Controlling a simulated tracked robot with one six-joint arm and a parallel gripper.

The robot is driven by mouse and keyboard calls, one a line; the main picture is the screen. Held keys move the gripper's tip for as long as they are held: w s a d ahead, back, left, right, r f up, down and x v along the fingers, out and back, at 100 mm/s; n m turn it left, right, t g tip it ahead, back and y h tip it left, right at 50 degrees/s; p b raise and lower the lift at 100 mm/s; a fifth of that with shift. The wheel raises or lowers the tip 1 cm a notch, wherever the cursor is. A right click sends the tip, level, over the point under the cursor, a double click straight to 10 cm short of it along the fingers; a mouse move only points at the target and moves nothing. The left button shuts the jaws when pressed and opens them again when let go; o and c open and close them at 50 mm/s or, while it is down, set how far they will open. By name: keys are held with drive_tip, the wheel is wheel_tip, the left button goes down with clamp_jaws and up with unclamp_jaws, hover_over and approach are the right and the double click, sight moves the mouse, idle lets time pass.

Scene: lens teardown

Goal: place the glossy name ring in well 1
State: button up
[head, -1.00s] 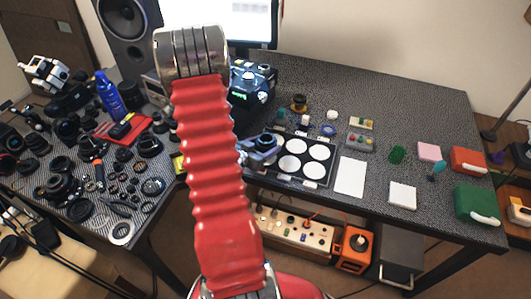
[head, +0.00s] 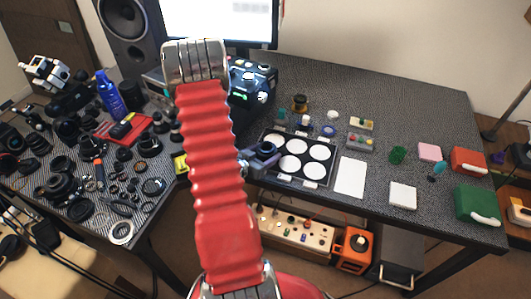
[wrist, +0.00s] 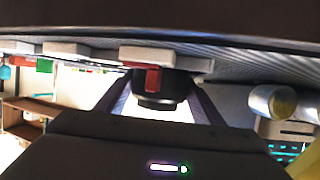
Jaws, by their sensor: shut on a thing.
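In the head view, the black tray (head: 331,184) with white round wells lies at the middle of the table. Numbers on the wells are too small to read, so I cannot tell which is well 1. My gripper (head: 259,158) is over the tray's left edge, partly behind my red arm. It is shut on a small dark ring (head: 267,148), which I take to be the name ring. The ring covers part of the left wells; its height above them is unclear. In the wrist view, a black round piece (wrist: 158,97) shows between the dark fingers.
A white sheet (head: 350,177) lies right of the tray. Small parts and a blue ring (head: 328,130) stand behind it. A black device (head: 252,82) with green lights is at the back. Lens parts crowd the left table. A green box (head: 477,203) is at the right.

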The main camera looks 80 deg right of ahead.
drive_tip(key=shift+f, duration=0.25)
drive_tip(key=o, duration=0.7)
drive_tip(key=shift+a+f, duration=0.1)
drive_tip(key=shift+f, duration=0.05)
drive_tip(key=shift+o, duration=0.3)
drive_tip(key=shift+s+f, duration=0.1)
drive_tip(key=shift+r, duration=0.2)
drive_tip(key=shift+a+r, duration=0.15)
drive_tip(key=shift+r, duration=0.05)
drive_tip(key=v, duration=1.1)
drive_tip(key=shift+w+a+r, duration=0.25)
drive_tip(key=shift+r, duration=0.05)
